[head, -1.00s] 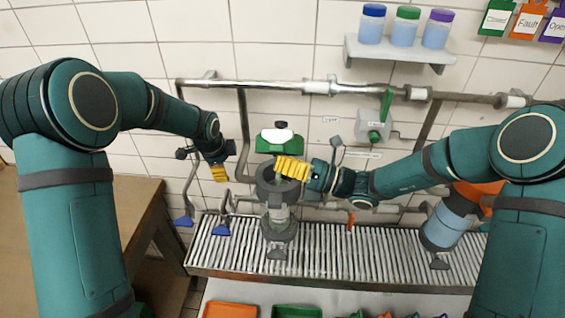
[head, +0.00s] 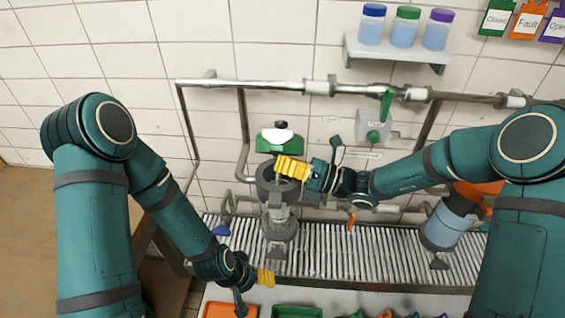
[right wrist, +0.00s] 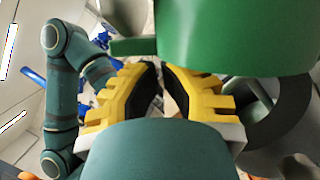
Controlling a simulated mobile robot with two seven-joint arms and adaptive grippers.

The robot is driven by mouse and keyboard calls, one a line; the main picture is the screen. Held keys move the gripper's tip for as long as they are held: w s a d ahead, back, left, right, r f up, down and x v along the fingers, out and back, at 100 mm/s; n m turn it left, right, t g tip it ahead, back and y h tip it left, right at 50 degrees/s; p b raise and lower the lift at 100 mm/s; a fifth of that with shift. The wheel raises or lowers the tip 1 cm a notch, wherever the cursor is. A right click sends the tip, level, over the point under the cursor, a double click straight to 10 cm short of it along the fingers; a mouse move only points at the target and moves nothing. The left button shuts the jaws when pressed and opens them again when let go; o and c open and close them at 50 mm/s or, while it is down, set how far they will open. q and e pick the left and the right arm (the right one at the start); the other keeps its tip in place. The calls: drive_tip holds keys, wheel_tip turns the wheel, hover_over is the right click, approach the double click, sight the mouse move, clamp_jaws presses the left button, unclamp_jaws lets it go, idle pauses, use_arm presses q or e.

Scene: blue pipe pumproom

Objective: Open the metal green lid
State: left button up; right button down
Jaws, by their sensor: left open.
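The green lid (head: 275,146), with a white patch and a black knob on top, stands raised behind the dark round rim of a grey vessel (head: 264,190) in the head view. A large green surface (right wrist: 235,40), seemingly the lid, fills the top of the right wrist view. My right gripper (head: 280,166) is at the vessel's mouth, just below the lid. Its yellow fingertips (right wrist: 160,66) come together with nothing seen between them; whether they touch the lid is unclear. My left gripper (head: 270,277) is open and low at the front, away from the lid.
A slatted metal grate (head: 340,250) runs under the vessel. Orange (head: 228,310) and green trays (head: 297,311) lie in front, close to my left gripper. A metal pipe (head: 270,86) crosses the wall above. A blue canister (head: 447,228) stands at right.

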sight(286, 126)
drive_tip(key=shift+w+r+m, duration=0.25)
drive_tip(key=shift+r+m, duration=0.1)
drive_tip(key=shift+m, duration=0.05)
drive_tip(key=shift+w+r+m+t+h, duration=0.4)
drive_tip(key=shift+w+r+m, duration=0.6)
drive_tip(key=shift+m, duration=0.4)
drive_tip(key=w+m, duration=0.1)
drive_tip(key=w+r+m, duration=0.1)
drive_tip(key=m, duration=0.1)
drive_tip(key=w+r+m+h, duration=0.1)
drive_tip(key=w, duration=0.1)
drive_tip(key=shift+r+m, duration=0.1)
drive_tip(key=shift+m, duration=0.2)
drive_tip(key=shift+w+r+m+h, duration=0.2)
drive_tip(key=shift+w+m+h, duration=0.1)
drive_tip(key=shift+w+m, duration=0.65)
drive_tip(key=shift+w, duration=0.7)
